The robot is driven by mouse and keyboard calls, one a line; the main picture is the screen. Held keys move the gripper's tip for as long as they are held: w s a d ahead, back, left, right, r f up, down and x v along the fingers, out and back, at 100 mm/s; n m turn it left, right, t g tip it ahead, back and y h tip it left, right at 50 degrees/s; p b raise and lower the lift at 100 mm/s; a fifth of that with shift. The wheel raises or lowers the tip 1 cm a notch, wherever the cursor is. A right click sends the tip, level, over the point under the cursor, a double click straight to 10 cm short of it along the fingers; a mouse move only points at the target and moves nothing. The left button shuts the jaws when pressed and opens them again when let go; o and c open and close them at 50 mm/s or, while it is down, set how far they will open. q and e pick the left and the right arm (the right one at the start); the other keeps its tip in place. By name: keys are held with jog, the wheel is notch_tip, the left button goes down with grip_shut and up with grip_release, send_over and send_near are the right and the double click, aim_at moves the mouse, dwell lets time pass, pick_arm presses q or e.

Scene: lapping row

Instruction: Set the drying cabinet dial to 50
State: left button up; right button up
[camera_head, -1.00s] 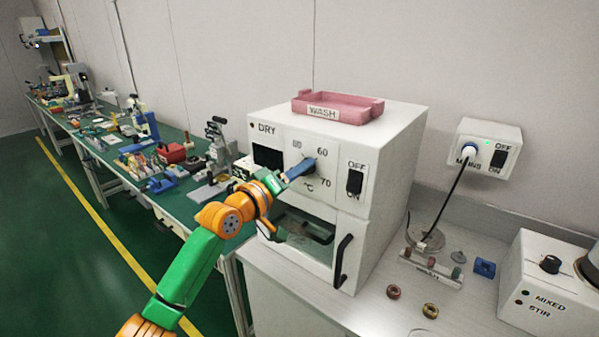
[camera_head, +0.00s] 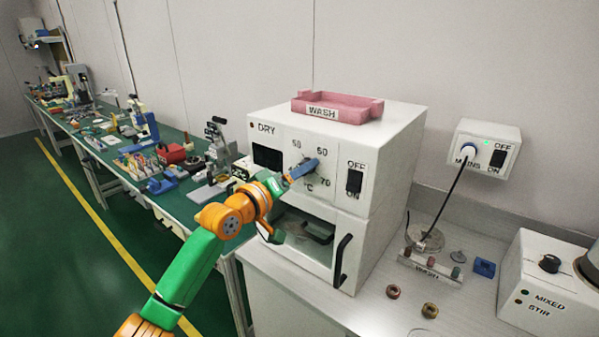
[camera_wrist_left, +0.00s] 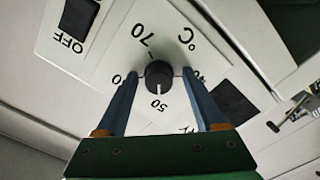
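The drying cabinet (camera_head: 388,160) is a white box marked DRY, with a dial panel on its front. In the left wrist view the dial (camera_wrist_left: 158,74) is a round black knob. Its white pointer line points at the 50 mark (camera_wrist_left: 158,103). My left gripper (camera_wrist_left: 160,78) is open, with one blue finger on each side of the dial and a visible gap to it. In the head view my left gripper (camera_head: 303,168) is in front of the panel and covers part of the dial and the lower left marks. My right gripper is not in view.
A black OFF/ON switch (camera_head: 354,181) is right of the dial. A pink WASH tray (camera_head: 340,107) sits on the cabinet. Below are a window and a black door handle (camera_head: 342,262). A mains box (camera_head: 485,148) with a plugged cable is on the wall. Small parts lie on the right counter.

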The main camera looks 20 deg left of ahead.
pick_arm(q)
jog(key=b+v, duration=0.2)
jog(key=v, duration=0.5)
jog(key=shift+r, duration=0.1)
